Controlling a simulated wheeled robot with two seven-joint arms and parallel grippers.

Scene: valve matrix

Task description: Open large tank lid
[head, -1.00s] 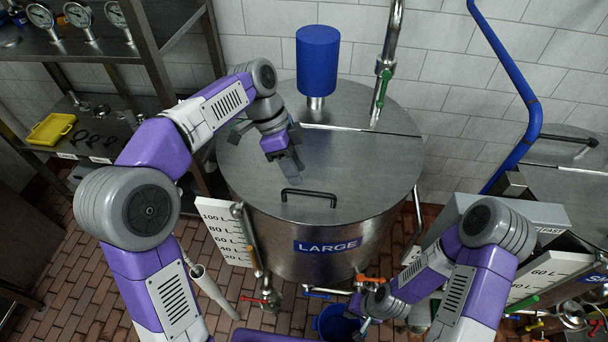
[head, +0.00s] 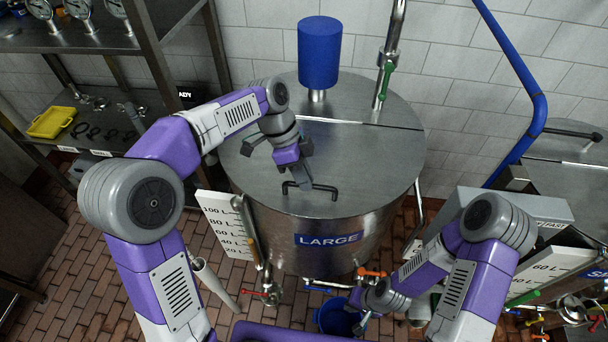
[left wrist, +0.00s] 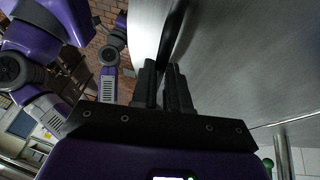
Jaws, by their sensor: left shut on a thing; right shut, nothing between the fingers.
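The large steel tank (head: 300,222) stands in the middle of the head view, with a blue "LARGE" label on its front. Its flat round lid (head: 370,160) is down, and a black bar handle (head: 327,189) sits near the lid's front edge. My left gripper (head: 303,184) is over the lid and shut on the handle, near the handle's left part. In the left wrist view, the dark handle (left wrist: 174,35) runs between the two fingertips (left wrist: 164,75). My right gripper (head: 360,328) is low in front of the tank by the blue bucket, small in view and shut with nothing in it.
A blue cylinder (head: 319,52) and a steel pipe with a green valve handle (head: 386,82) rise behind the lid. A shelf (head: 110,40) stands at left. A blue bucket (head: 338,318) and valves with red handles (head: 270,294) are low at the tank's front.

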